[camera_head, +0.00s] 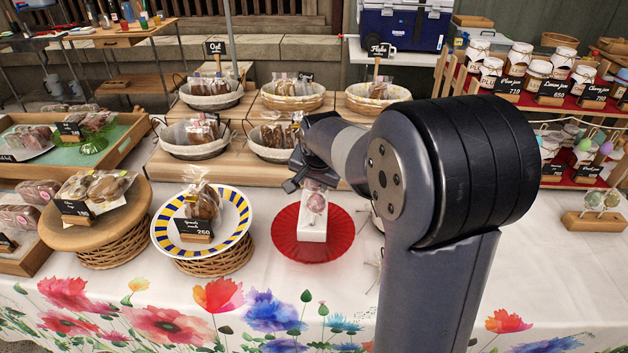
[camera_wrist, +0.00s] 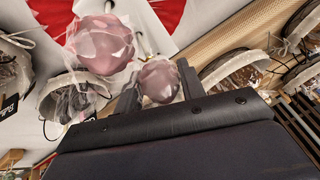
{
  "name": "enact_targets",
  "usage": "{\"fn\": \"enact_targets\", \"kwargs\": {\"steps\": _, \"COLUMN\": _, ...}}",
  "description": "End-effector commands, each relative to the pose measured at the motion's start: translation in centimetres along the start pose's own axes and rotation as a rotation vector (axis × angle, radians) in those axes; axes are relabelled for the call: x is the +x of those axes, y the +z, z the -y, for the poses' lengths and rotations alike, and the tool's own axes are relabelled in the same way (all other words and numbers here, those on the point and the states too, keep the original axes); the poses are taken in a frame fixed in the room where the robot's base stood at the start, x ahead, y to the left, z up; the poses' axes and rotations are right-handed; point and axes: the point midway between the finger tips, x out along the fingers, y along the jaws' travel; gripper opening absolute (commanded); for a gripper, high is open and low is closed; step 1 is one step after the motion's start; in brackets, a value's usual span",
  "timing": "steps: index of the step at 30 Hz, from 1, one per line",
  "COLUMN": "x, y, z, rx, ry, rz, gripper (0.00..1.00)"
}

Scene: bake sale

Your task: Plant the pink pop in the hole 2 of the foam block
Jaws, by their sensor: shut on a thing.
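The white foam block (camera_head: 312,228) stands on a red plate (camera_head: 288,240) at the middle of the table. In the wrist view the block (camera_wrist: 133,18) shows as a white strip between red parts of the plate. A wrapped pinkish pop (camera_head: 315,203) shows just in front of or above the block. In the wrist view one large pink pop (camera_wrist: 102,46) is outside my fingers, over the block. A second pink pop (camera_wrist: 159,82) is between my fingers. My gripper (camera_head: 300,184) is shut on it, close above the block. The holes are hidden.
A blue-and-yellow rimmed plate (camera_head: 165,240) with wrapped goods is to the left. Several lined baskets (camera_head: 293,96) stand behind on wooden boards. A wooden holder with pops (camera_head: 594,222) is at the far right. The cloth in front of the red plate is clear.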

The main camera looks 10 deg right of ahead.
Motion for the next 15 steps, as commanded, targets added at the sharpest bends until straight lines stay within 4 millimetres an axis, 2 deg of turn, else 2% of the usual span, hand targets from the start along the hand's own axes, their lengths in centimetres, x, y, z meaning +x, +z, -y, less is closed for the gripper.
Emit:
{"fn": "enact_targets", "kwargs": {"steps": 11, "x": 0.96, "y": 0.41, "z": -0.25, "rx": 0.000, "ry": 0.000, "rz": 0.000, "gripper": 0.31}}
{"fn": "enact_targets", "kwargs": {"steps": 12, "x": 0.95, "y": 0.41, "z": -0.25, "rx": 0.000, "ry": 0.000, "rz": 0.000, "gripper": 0.39}}
{"fn": "enact_targets", "kwargs": {"steps": 15, "x": 0.88, "y": 0.37, "z": -0.23, "rx": 0.000, "ry": 0.000, "rz": 0.000, "gripper": 0.47}}
